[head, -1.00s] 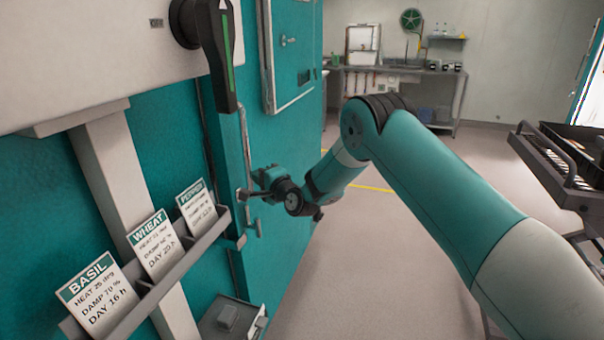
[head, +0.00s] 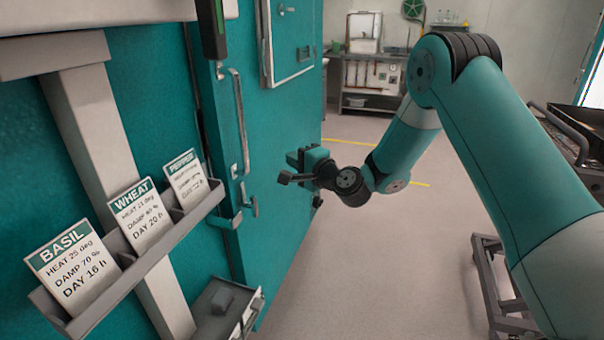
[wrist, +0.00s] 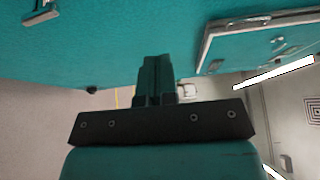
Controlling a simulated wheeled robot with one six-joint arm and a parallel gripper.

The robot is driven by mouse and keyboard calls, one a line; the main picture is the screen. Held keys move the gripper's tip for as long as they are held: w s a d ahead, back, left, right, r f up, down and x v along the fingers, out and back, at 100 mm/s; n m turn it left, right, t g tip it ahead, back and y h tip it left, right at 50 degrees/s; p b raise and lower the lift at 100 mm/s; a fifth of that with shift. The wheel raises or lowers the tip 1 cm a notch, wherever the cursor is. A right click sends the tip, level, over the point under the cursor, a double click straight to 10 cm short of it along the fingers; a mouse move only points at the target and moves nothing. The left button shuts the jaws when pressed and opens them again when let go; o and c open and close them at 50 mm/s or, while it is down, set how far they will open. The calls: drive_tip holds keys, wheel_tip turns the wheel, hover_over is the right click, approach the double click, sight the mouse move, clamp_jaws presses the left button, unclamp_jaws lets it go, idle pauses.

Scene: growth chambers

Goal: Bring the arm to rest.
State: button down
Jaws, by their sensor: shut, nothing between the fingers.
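My gripper (head: 286,178) is at the middle of the head view, at the end of my bent teal arm. It points left towards the teal chamber door (head: 270,130), near the lower end of its handle, and looks apart from it. In the wrist view my gripper (wrist: 156,62) has its dark fingers together with nothing between them. The door's teal face (wrist: 120,30) fills the top of that view.
A card rack (head: 205,208) with basil, wheat and pepper cards hangs at left. A long door handle (head: 239,120) stands out from the door. A dark cart (head: 565,135) stands at right behind my arm. The floor (head: 330,275) below my gripper is clear.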

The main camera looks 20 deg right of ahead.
drive_tip(key=s+a+r+n+g+y, duration=0.1)
drive_tip(key=s+a+r+n+g, duration=0.2)
drive_tip(key=s+a+n+g, duration=0.5)
drive_tip(key=s+a+r+n+g+y, duration=0.25)
drive_tip(key=s+a+n, duration=0.3)
drive_tip(key=s, duration=0.75)
drive_tip(key=s+d+n+g+h, duration=0.3)
drive_tip(key=s, duration=0.7)
drive_tip(key=s+d+n+g+h, duration=0.3)
drive_tip(key=s+d+n, duration=0.1)
drive_tip(key=s, duration=0.7)
drive_tip(key=shift+d+h+b, duration=0.2)
drive_tip(key=shift+h+b, duration=0.15)
drive_tip(key=shift+b, duration=0.05)
